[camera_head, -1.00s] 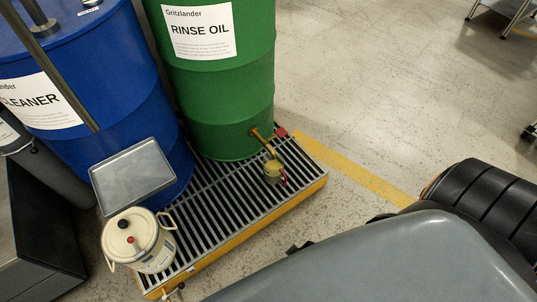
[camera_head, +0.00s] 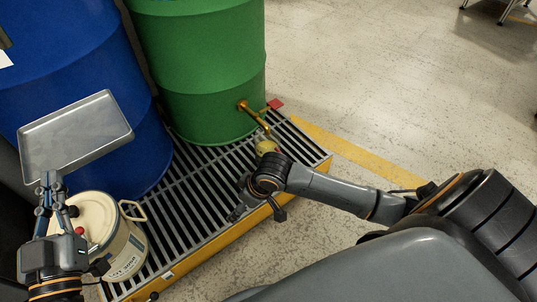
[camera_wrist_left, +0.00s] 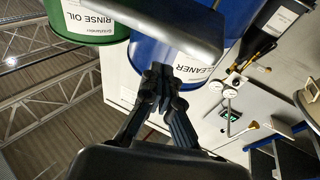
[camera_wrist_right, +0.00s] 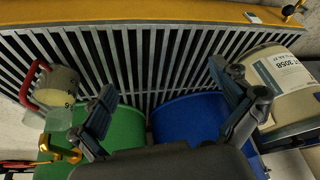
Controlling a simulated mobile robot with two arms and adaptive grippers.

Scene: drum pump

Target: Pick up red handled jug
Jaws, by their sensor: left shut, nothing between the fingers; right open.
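In the head view only the top of the jug (camera_head: 266,147) shows above my right arm. In the right wrist view the jug (camera_wrist_right: 58,88) stands left of the fingers, its red handle (camera_wrist_right: 29,80) facing left. My right gripper (camera_head: 243,204) is open and empty above the grating; its fingers (camera_wrist_right: 162,88) are apart from the jug. My left gripper (camera_head: 48,188) is shut and empty at the near edge of the grey tray (camera_head: 75,135); I cannot tell whether they touch.
A cream canister (camera_head: 128,248) stands beside my left gripper on the slatted spill pallet (camera_head: 293,178). The blue drum (camera_head: 75,50) and green drum (camera_head: 200,60) stand behind. The floor right of the pallet (camera_head: 370,90) is clear.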

